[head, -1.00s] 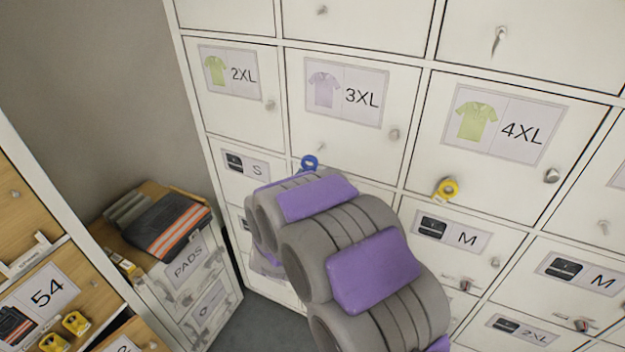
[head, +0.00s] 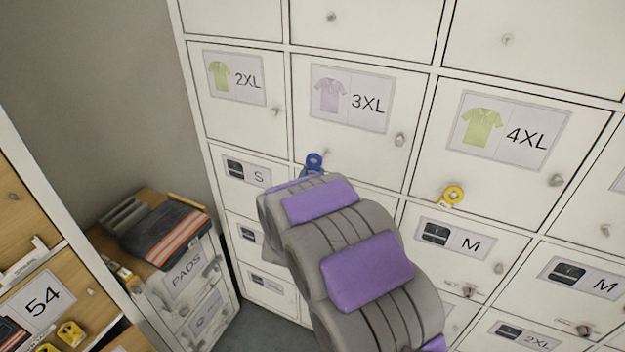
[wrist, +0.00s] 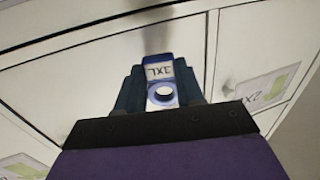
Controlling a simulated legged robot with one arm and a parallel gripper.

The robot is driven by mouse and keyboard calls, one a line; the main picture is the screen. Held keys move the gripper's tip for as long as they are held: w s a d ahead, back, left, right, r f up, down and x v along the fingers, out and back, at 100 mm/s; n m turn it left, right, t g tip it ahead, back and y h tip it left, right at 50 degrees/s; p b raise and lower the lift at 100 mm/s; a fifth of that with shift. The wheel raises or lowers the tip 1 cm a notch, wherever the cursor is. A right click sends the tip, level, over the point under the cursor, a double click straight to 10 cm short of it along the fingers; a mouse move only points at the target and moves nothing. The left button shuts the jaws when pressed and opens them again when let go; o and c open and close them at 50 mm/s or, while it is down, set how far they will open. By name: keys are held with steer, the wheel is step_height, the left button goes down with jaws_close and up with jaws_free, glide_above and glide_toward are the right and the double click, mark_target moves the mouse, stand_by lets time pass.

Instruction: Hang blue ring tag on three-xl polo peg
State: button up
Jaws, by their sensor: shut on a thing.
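The blue ring tag (head: 314,161) is held in front of the white 3XL door (head: 350,152). This door bears a label (head: 350,98) with a lilac polo. A small pale peg (head: 325,150) low on that door shows just above and right of the tag; I cannot tell if they touch. In the wrist view the tag (wrist: 162,94) stands between the dark fingers of my gripper (wrist: 160,92), which is shut on it; its ring hole and an upside-down size text show. My arm hides most of the gripper in the head view.
A yellow tag (head: 452,194) hangs low on the 4XL door to the right. The 2XL door (head: 235,115) is to the left. Smaller doors lie below, partly behind my arm. A low PADS cabinet (head: 185,275) with folded dark workwear stands at the left.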

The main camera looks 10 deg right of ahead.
mark_target(325, 163)
steer(key=shift+w+d, duration=0.5)
steer(key=shift+d, duration=0.4)
steer(key=shift+w+d, duration=0.25)
steer(key=shift+d, duration=0.35)
jaws_close()
steer(key=shift+w+d, duration=0.3)
steer(key=shift+w, duration=0.05)
steer(key=shift+w+a+f, duration=0.25)
steer(key=shift+d+f, duration=0.15)
steer(key=shift+d, duration=0.05)
steer(key=o, duration=0.8)
jaws_free()
steer(key=shift+w+d, duration=0.1)
steer(key=o, duration=0.3)
